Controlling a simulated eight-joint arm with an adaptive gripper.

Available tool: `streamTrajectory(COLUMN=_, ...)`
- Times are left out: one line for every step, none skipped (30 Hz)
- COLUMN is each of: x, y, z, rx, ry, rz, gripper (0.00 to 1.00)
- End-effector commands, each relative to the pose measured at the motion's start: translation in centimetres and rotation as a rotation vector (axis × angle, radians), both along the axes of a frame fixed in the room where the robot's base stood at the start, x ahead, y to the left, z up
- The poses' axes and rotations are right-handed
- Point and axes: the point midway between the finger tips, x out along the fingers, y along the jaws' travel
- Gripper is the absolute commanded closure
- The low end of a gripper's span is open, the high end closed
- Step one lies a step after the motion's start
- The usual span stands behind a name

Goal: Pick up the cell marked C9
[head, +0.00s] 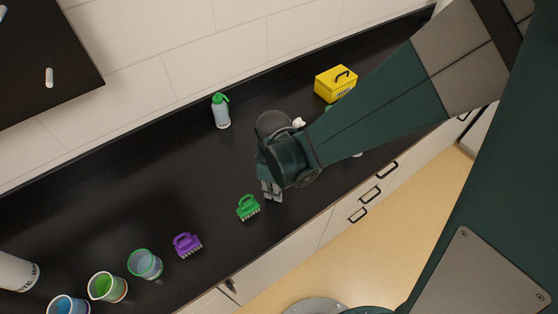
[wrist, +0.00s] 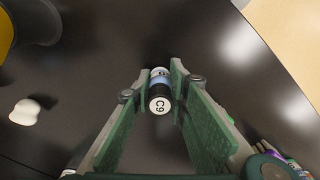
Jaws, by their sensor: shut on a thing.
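The cell marked C9 (wrist: 159,100) shows in the wrist view between the tips of my gripper. It is a small cylinder with a white end reading C9, a black band and a pale blue part behind. My gripper (wrist: 160,86) is shut on it, with a finger on each side. In the head view my gripper (head: 271,196) points down over the black counter, right of a green brush. The cell cannot be made out there. I cannot tell whether it touches the counter.
The green brush (head: 248,207) is close to my gripper, with a purple brush (head: 187,244) and several beakers further left. A spray bottle (head: 221,112) and yellow box (head: 336,84) stand toward the wall. A white object (wrist: 25,112) lies left in the wrist view.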

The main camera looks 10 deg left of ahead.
Motion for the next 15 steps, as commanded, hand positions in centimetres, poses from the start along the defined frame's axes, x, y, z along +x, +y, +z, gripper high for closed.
streamTrajectory(x=0.0, y=0.0, z=0.3, rx=0.0, ry=0.0, rz=0.0, gripper=0.95)
streamTrajectory(x=0.0, y=0.0, z=0.6, rx=0.0, ry=0.0, rz=0.0, gripper=0.95)
streamTrajectory(x=0.0, y=0.0, z=0.8, rx=0.0, ry=0.0, rz=0.0, gripper=0.95)
streamTrajectory(x=0.0, y=0.0, z=1.1, rx=0.0, ry=0.0, rz=0.0, gripper=0.95)
streamTrajectory(x=-0.1, y=0.0, z=1.3, rx=0.0, ry=0.0, rz=0.0, gripper=0.95)
streamTrajectory(x=0.0, y=0.0, z=1.7, rx=0.0, ry=0.0, rz=0.0, gripper=0.95)
streamTrajectory(x=0.0, y=0.0, z=2.0, rx=0.0, ry=0.0, rz=0.0, gripper=0.95)
streamTrajectory(x=0.0, y=0.0, z=2.3, rx=0.0, ry=0.0, rz=0.0, gripper=0.95)
streamTrajectory(x=-0.1, y=0.0, z=2.7, rx=0.0, ry=0.0, rz=0.0, gripper=0.95)
streamTrajectory(x=-0.1, y=0.0, z=3.1, rx=0.0, ry=0.0, rz=0.0, gripper=0.95)
streamTrajectory(x=0.0, y=0.0, z=3.4, rx=0.0, ry=0.0, rz=0.0, gripper=0.95)
streamTrajectory(x=0.0, y=0.0, z=3.9, rx=0.0, ry=0.0, rz=0.0, gripper=0.95)
streamTrajectory(x=-0.1, y=0.0, z=4.2, rx=0.0, ry=0.0, rz=0.0, gripper=0.95)
streamTrajectory(x=-0.1, y=0.0, z=4.6, rx=0.0, ry=0.0, rz=0.0, gripper=0.95)
streamTrajectory(x=0.0, y=0.0, z=5.1, rx=0.0, ry=0.0, rz=0.0, gripper=0.95)
